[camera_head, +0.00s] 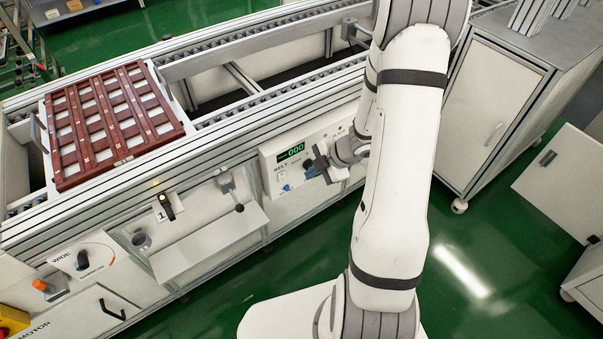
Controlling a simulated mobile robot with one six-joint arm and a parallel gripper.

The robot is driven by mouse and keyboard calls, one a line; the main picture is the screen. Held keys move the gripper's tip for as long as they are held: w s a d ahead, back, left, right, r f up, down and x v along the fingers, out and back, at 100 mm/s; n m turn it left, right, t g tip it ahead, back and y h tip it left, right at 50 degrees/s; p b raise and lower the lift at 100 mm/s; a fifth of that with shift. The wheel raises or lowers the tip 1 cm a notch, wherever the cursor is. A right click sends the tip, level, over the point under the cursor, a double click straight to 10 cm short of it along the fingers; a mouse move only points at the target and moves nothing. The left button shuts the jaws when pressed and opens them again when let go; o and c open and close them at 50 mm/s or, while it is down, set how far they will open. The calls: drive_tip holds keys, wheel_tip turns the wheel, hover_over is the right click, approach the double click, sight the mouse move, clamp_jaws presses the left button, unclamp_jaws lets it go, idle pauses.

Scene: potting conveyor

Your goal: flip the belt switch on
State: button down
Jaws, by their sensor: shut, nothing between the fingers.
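The belt control panel (273,180) is a white box on the front of the conveyor, marked BELT, with a green display (291,152) reading 000. Small blue parts show on its lower face, but I cannot tell which part is the switch or how it is set. My gripper (322,170) is shut and empty, right at the panel's face, just right of the lettering. I cannot tell whether its tips touch the panel. My gripper and arm hide the panel's right part.
A dark red slotted tray (62,186) sits on the conveyor at left. A shelf (210,243) and a lever (238,205) stick out left of the panel. A WIDE/NARROW knob (82,260) is at lower left. A grey-topped cabinet (497,107) stands at right.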

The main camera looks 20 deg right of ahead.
drive_tip(key=shift+v, duration=0.75)
drive_tip(key=d+r+m+t+h, duration=0.1)
drive_tip(key=d+r+m+h, duration=0.25)
drive_tip(key=r+m, duration=0.35)
drive_tip(key=d+r+m+t+h, duration=0.1)
drive_tip(key=d+r+m+h, duration=0.1)
drive_tip(key=r+m+h, duration=0.5)
drive_tip(key=s+a+r+m+g+y, duration=0.2)
drive_tip(key=s+a+r+m, duration=0.1)
drive_tip(key=s, duration=0.5)
drive_tip(key=s+a+r+m+g+y, duration=0.2)
drive_tip(key=s+a+r, duration=0.3)
drive_tip(key=s+a, duration=0.3)
drive_tip(key=shift+m, duration=0.7)
